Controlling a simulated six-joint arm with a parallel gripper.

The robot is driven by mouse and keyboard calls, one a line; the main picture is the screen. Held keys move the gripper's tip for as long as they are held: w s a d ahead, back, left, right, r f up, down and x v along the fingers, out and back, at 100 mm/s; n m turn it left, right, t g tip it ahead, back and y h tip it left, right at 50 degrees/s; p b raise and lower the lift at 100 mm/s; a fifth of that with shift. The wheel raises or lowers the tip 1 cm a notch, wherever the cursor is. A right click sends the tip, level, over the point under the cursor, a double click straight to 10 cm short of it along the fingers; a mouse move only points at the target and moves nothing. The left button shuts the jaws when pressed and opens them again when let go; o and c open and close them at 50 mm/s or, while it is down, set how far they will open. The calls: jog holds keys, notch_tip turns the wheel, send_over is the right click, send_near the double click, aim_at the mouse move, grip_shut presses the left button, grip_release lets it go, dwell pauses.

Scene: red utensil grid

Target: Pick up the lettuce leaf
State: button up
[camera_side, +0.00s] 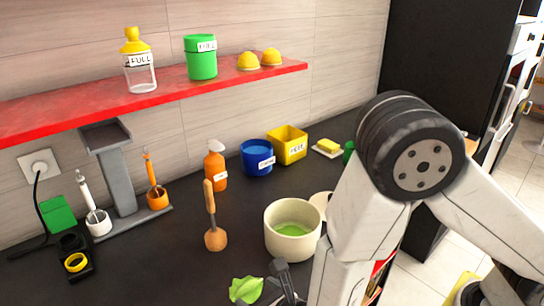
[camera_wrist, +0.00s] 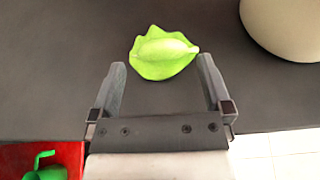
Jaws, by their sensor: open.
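The lettuce leaf (camera_side: 245,289) is bright green with a ruffled edge. It lies on the dark counter at the bottom of the side view. In the wrist view the leaf (camera_wrist: 163,53) lies just beyond my fingertips, roughly centred ahead of the gap between them. My gripper (camera_wrist: 161,72) is open and empty, with one finger toward each side of the leaf. In the side view my gripper (camera_side: 283,282) is just right of the leaf, partly cut off by the bottom edge. I cannot tell its exact height above the counter.
A cream pot (camera_side: 292,245) with green contents stands close behind my gripper; it also shows in the wrist view (camera_wrist: 285,25). A red surface (camera_wrist: 75,155) with a green item is at the wrist view's lower left. Counter left of the leaf is clear.

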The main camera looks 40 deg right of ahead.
aim_at(249, 285)
jog(key=shift+x, duration=2.55)
jog(key=shift+f, duration=0.1)
jog(key=c, duration=1.3)
jog(key=shift+r, duration=5)
jog(key=shift+w+d, duration=0.1)
